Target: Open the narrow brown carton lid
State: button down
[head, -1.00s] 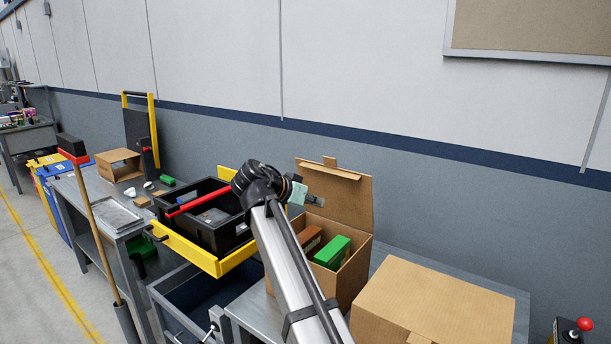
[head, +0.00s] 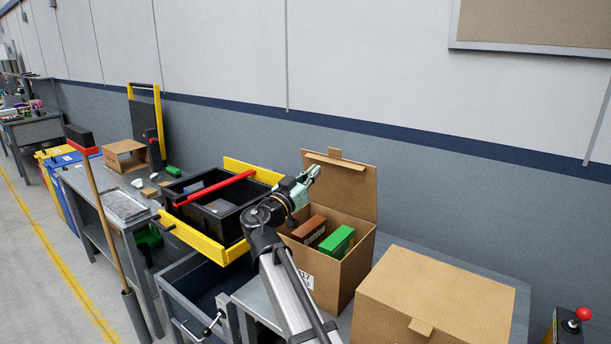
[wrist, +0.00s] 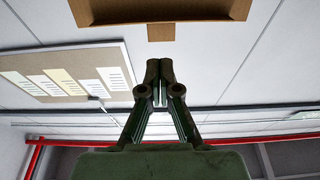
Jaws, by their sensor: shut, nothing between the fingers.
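The narrow brown carton (head: 342,283) stands open on the bench in the head view. Its lid (head: 348,190) is raised, roughly upright at the back, with a small tab (head: 334,152) on its top edge. A brown box and a green box (head: 337,242) sit inside. My gripper (head: 314,171) is shut and empty, in front of the lid's upper left part and above the carton's opening; whether it touches the lid cannot be told. In the wrist view, my gripper's closed fingertips (wrist: 158,66) appear below the lid's edge and tab (wrist: 161,33).
A wider closed carton (head: 440,290) stands to the right. A black bin (head: 215,215) with a red bar and yellow frame is to the left, above an open grey drawer (head: 205,290). A red-topped control post (head: 572,325) stands at far right. The wall is behind.

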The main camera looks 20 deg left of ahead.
aim_at(335, 151)
jog(key=p+x, duration=0.3)
jog(key=x, duration=0.5)
jog(key=shift+w+r, duration=0.1)
jog(key=shift+w, duration=0.25)
jog(key=shift+d, duration=0.1)
